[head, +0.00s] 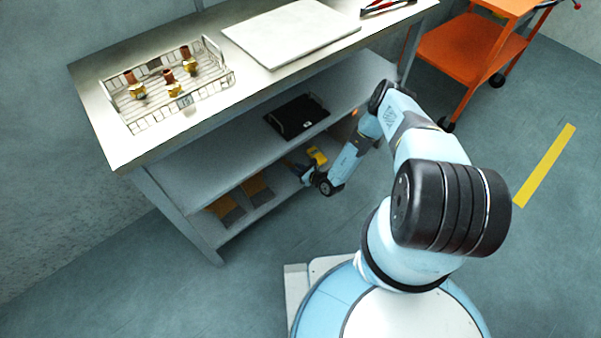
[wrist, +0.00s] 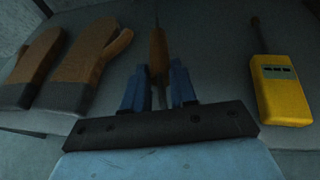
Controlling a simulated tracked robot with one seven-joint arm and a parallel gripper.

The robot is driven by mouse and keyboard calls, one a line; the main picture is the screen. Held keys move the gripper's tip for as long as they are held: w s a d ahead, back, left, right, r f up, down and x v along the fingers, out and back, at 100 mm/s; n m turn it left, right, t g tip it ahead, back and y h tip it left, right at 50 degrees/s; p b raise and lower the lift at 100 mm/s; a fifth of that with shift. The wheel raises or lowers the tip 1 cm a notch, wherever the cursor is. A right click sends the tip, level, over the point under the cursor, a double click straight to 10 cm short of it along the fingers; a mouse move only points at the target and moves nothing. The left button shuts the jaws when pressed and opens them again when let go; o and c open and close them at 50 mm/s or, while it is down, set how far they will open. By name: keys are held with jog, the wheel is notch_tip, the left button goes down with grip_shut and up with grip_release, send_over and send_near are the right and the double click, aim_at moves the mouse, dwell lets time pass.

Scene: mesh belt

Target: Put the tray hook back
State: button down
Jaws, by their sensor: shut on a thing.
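The tray hook shows in the wrist view as an orange-brown handle (wrist: 158,52) with a thin dark rod at its far end. My gripper (wrist: 158,82) is shut on the handle, with one blue finger on each side of it. The hook is over or on the grey lower shelf; I cannot tell whether it touches the shelf. In the head view my gripper (head: 300,170) reaches in at the lower shelf of the bench, and the hook is too small or hidden to make out there.
Brown mitts (wrist: 92,52) lie left of my gripper and a yellow handheld device (wrist: 280,85) lies right. A black tray (head: 296,116) sits on the middle shelf above. A wire basket (head: 168,84) with brass fittings and a white board (head: 290,32) are on the bench top.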

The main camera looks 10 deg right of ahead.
jog(key=shift+w+a+f, duration=0.15)
jog(key=shift+w+a, duration=0.55)
jog(key=shift+w, duration=0.3)
jog(key=shift+w+a+f, duration=0.15)
jog(key=shift+w+a, duration=0.55)
jog(key=shift+w, duration=0.3)
jog(key=shift+f, duration=1.9)
jog(key=c, duration=0.8)
grip_release()
jog(key=shift+d, duration=0.1)
jog(key=v, duration=1.3)
jog(key=shift+s+d, duration=0.25)
jog(key=shift+s, duration=0.1)
